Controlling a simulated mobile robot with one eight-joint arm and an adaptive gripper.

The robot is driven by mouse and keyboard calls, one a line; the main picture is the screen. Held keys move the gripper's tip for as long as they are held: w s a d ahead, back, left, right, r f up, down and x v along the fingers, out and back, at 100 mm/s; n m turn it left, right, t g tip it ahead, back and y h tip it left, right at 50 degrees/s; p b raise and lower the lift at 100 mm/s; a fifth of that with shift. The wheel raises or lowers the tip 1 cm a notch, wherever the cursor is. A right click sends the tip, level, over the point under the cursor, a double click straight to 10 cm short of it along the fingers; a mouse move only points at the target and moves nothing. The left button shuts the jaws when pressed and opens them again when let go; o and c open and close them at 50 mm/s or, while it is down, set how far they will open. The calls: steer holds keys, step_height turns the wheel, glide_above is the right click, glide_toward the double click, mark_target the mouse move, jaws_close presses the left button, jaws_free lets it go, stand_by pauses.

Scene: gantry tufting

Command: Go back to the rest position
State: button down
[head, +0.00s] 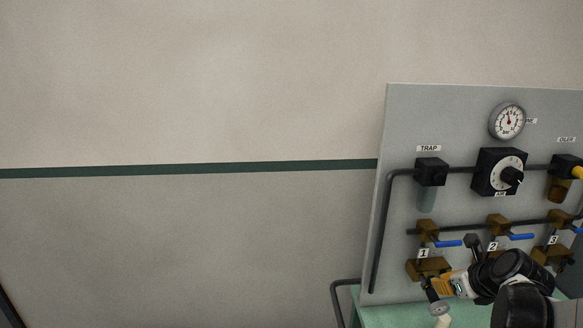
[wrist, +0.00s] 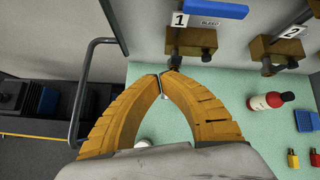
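My gripper (wrist: 160,76) has two orange fingers whose tips come together in the wrist view. They appear shut, with nothing clearly held. A small pale piece shows just behind the tips; I cannot tell what it is. In the head view my gripper (head: 438,288) is at the lower right, in front of the grey panel (head: 408,120) and near the brass valve block (head: 419,269) under label 1. In the wrist view the tips are just below the block labelled 1 (wrist: 190,42), over the green worktop (wrist: 240,82); contact cannot be told.
Blue-handled valves (head: 450,243), a dial regulator (head: 500,172) and a gauge (head: 507,121) are on the panel. A dark rail (wrist: 82,95) stands at the worktop's left edge. A red bottle (wrist: 265,102) and blue block (wrist: 304,119) lie right. Open wall fills the head view's left.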

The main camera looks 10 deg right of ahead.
steer(key=s+a+f+n+b, duration=0.2)
steer(key=s+a+n+b, duration=0.2)
steer(key=a+n, duration=0.6)
steer(key=s+a+f+n+g+b, duration=0.1)
steer(key=s+a+n+b, duration=0.4)
steer(key=a+n, duration=0.5)
steer(key=n, duration=0.2)
steer(key=shift+s+f+n+g, duration=0.3)
steer(key=shift+s+f, duration=0.05)
steer(key=shift+f, duration=0.05)
steer(key=c, duration=1.7)
jaws_free()
steer(key=s+a+f+n+b, duration=0.1)
steer(key=s+n, duration=0.1)
steer(key=n, duration=0.1)
steer(key=s+a+f+n+b, duration=0.1)
steer(key=s+n, duration=0.1)
steer(key=n, duration=0.2)
steer(key=s+a+f+n+b, duration=0.1)
steer(key=s+a+n, duration=0.1)
steer(key=n, duration=0.1)
steer(key=shift+a+n, duration=0.1)
steer(key=shift+n, duration=0.2)
steer(key=shift+c, duration=0.2)
steer(key=o, duration=0.5)
steer(key=shift+s, duration=0.1)
